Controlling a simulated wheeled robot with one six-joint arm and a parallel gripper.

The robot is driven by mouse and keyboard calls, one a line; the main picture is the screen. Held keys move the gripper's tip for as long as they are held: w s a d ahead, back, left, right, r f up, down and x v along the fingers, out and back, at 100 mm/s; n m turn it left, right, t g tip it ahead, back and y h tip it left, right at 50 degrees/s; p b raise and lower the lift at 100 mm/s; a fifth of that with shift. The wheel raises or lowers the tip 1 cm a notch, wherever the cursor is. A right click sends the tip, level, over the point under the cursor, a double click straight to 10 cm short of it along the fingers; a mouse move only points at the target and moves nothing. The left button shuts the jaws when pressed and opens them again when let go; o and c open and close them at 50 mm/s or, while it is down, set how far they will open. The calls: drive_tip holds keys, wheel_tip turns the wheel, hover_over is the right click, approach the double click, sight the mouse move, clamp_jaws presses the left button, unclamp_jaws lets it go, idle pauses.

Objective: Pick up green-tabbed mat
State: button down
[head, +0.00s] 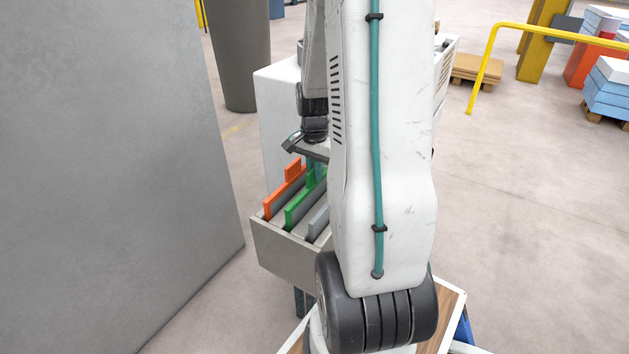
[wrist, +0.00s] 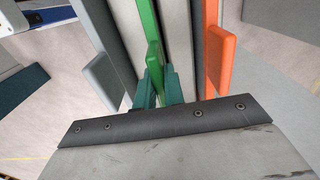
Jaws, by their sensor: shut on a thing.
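The green-tabbed mat (head: 291,215) stands on edge in a grey box (head: 280,252), between the orange-tabbed mat (head: 273,206) and a grey-tabbed one (head: 318,222). In the wrist view, the green tab (wrist: 153,58) rises between the two teal fingers of my gripper (wrist: 156,88). The fingers are shut on the tab. The orange tab (wrist: 221,62) is to the right and the grey tab (wrist: 103,80) to the left, both apart from the fingers. In the head view my arm covers part of the box and most of my gripper.
A large grey panel (head: 110,170) stands close on the left of the box. A dark grey column (head: 240,55) and a white cabinet (head: 275,115) are behind. A yellow rail (head: 490,65) and stacked blocks (head: 608,92) are at the far right. The floor on the right is clear.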

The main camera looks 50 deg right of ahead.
wheel_tip(320, 180, up, 27)
drive_tip(key=shift+r, duration=0.15)
idle(0.4)
